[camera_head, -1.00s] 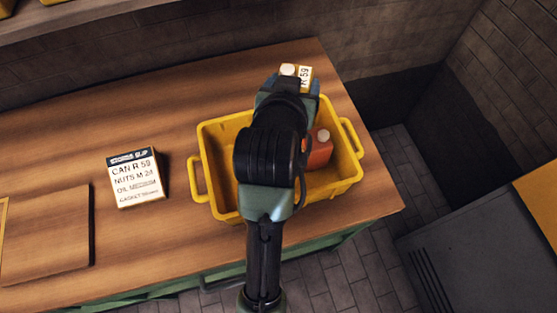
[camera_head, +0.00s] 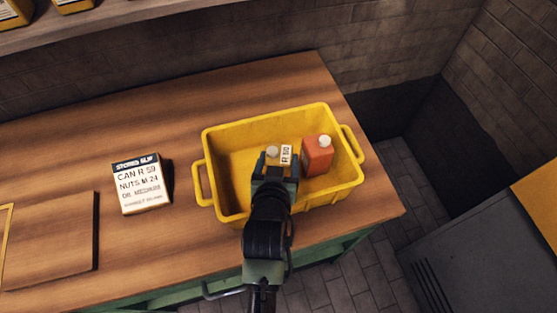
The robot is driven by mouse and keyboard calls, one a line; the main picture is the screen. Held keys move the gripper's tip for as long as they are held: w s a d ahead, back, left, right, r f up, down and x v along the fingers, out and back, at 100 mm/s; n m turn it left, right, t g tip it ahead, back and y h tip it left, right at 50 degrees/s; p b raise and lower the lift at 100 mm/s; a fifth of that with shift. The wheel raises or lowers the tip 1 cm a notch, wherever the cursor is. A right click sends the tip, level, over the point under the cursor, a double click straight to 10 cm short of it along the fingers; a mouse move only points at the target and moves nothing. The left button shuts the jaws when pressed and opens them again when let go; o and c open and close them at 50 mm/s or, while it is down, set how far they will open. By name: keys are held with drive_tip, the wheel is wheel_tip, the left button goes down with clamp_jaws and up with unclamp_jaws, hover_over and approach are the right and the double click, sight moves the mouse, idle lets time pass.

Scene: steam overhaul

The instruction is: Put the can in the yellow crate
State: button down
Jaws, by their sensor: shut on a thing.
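The yellow crate (camera_head: 228,131) stands on the wooden bench. My gripper (camera_head: 275,172) points into it from the front and is shut on a can (camera_head: 286,155). The can has a white label that seems to read R 59 and a pale round cap; its lower part is hidden by the gripper. It is inside the crate's outline in the picture, but I cannot tell whether it touches the floor. An orange-red container (camera_head: 317,157) with a white cap stands in the crate, close to the right of the can.
A white slip stand (camera_head: 142,186) on the bench lists CAN R 59, NUTS M 24 and oil. A wooden board (camera_head: 50,245) lies at the far left. A shelf (camera_head: 150,12) runs along the back wall. A grey cabinet (camera_head: 480,250) stands at right. The crate's left part is bare.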

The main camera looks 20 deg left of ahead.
drive_tip(key=shift+f, duration=0.3)
drive_tip(key=shift+f, duration=0.15)
unclamp_jaws()
